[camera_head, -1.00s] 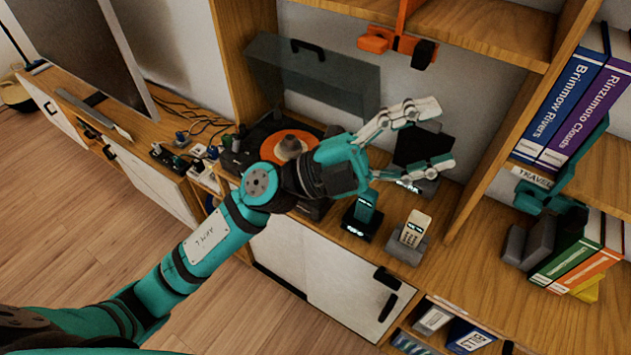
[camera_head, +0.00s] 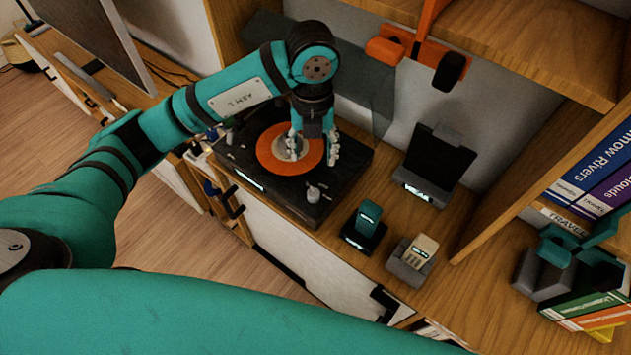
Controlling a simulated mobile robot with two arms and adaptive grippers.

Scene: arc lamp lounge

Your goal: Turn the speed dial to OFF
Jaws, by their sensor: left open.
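A dark turntable (camera_head: 245,158) stands on the wooden cabinet with an orange record (camera_head: 270,148) on it. A small silver knob (camera_head: 313,194) stands up from the turntable's front right corner and looks like the speed dial. Its markings are too small to read. My left gripper (camera_head: 314,154) points down over the right side of the record, open, with its fingers apart. It is behind the dial and apart from it in the picture. Its fingers hide part of the record's middle. My right gripper is not in view.
A teal phone in a dark dock (camera_head: 366,228) and a beige phone in a grey dock (camera_head: 411,262) stand right of the turntable. A black tilted display (camera_head: 436,165) is behind them. A raised see-through lid (camera_head: 355,85) stands behind the turntable.

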